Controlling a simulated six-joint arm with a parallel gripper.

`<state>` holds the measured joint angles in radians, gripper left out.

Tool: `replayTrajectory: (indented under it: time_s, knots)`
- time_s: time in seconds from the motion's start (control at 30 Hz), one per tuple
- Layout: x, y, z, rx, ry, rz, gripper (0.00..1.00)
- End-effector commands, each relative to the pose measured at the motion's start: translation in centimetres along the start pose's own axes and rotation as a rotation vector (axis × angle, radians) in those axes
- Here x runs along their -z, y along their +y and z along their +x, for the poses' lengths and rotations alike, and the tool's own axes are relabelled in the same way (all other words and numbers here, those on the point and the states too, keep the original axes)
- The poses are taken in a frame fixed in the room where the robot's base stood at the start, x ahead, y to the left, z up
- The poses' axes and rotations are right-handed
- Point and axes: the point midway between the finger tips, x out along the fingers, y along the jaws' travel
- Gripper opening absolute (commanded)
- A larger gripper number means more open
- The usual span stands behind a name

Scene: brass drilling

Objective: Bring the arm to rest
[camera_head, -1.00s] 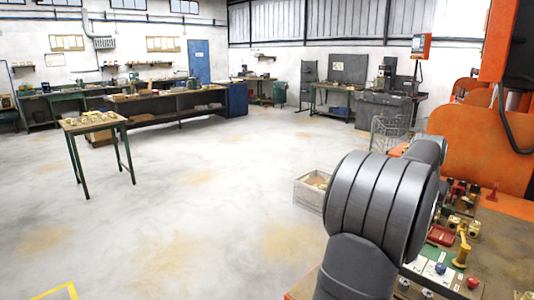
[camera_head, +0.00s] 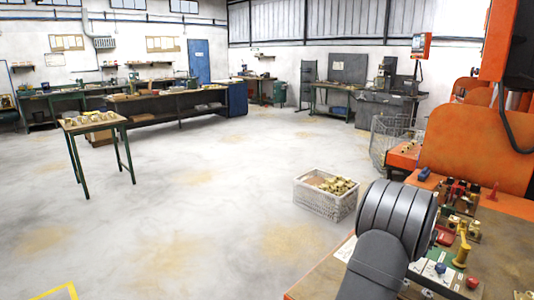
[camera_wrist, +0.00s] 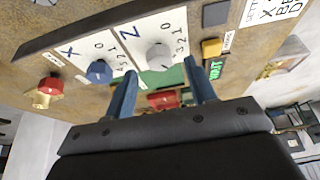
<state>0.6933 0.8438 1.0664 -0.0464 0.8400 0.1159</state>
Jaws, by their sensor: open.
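My gripper (camera_wrist: 165,97) shows in the wrist view with its two blue fingers apart and nothing between them. Its fingers point toward the brown control bench (camera_wrist: 270,35), which bears white dial plates marked X and Z, a blue knob (camera_wrist: 100,71) and a grey-white knob (camera_wrist: 159,57). In the head view a grey rounded link of my arm stands over the bench at the lower right. My gripper is hidden there. Whether the fingertips touch anything cannot be told.
A white crate of brass parts (camera_head: 325,194) stands on the floor left of the bench. On the bench (camera_head: 325,282) are a yellow fitting (camera_head: 462,250) and a red knob (camera_head: 472,282). An orange machine (camera_head: 460,145) rises behind.

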Motion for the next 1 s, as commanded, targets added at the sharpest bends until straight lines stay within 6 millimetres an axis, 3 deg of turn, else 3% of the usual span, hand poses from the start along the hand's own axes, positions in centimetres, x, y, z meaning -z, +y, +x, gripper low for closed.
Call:
replayTrajectory:
  time_s: [0.2,0.57,0.83,0.93,1.0]
  knots:
    - [0.0,0.0,2.2,-0.004,-0.001,0.009,0.51]
    - [0.0,0.0,2.5,-0.005,0.0,0.013,0.51]
    - [0.0,0.0,2.5,-0.005,0.0,0.012,1.0]
    - [0.2,0.0,2.0,-0.005,0.001,0.013,1.0]
    - [0.9,0.0,0.6,-0.005,0.004,0.013,1.0]
